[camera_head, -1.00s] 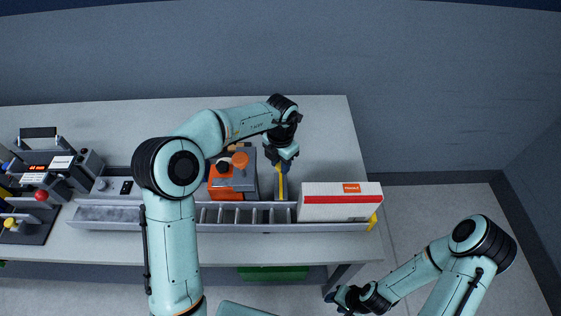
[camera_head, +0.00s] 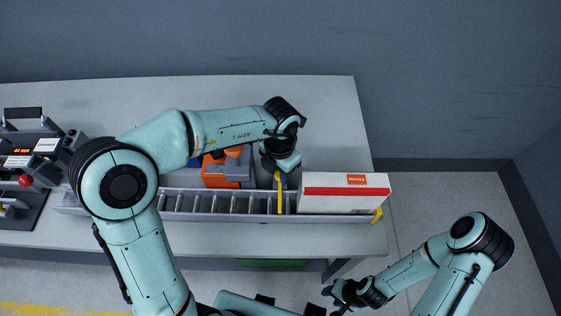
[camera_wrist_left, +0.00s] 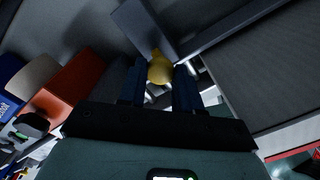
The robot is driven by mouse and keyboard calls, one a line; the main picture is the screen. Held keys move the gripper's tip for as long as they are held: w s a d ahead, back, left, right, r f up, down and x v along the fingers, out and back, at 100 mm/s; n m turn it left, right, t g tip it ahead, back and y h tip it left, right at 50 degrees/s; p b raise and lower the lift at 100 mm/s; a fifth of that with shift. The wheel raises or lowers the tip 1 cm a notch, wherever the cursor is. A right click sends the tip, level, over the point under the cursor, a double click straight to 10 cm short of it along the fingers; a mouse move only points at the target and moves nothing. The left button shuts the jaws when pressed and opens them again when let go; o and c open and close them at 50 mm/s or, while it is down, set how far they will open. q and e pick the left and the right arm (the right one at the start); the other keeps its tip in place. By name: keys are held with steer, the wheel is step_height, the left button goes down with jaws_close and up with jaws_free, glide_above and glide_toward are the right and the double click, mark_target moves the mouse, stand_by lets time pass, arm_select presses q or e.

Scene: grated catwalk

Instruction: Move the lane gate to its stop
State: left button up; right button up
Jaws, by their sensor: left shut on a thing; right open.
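The lane gate shows in the head view as a yellow bar (camera_head: 280,195) lying across the grey roller lane (camera_head: 210,216), just left of the white and red box (camera_head: 345,205). My left gripper (camera_head: 279,170) is shut on the far end of the gate; the arm partly hides the grip. The left wrist view shows a round yellow knob (camera_wrist_left: 160,70) between the two dark fingers (camera_wrist_left: 158,85). My right gripper (camera_head: 330,293) is open and empty, low in front of the table, away from the gate.
An orange and grey unit (camera_head: 222,172) stands close left of my left gripper, behind the lane. A yellow piece (camera_head: 377,215) sits at the lane's right end. Control boxes (camera_head: 25,160) stand at the far left. The table's back right (camera_head: 325,110) is clear.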

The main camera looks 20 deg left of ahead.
arm_select(q)
steer(key=shift+s+d, duration=0.1)
steer(key=shift+s, duration=0.05)
steer(key=o, duration=0.9)
steer(key=shift+o, duration=0.7)
steer(key=shift+s, duration=0.1)
arm_select(e)
steer(key=shift+s, duration=0.2)
arm_select(q)
steer(key=shift+r, duration=0.3)
step_height(320, 180, up, 13)
steer(key=p, duration=0.2)
arm_select(e)
steer(key=shift+t, duration=0.3)
steer(key=w+r, duration=0.3)
steer(key=shift+w+r, duration=0.15)
steer(key=shift+w, duration=0.05)
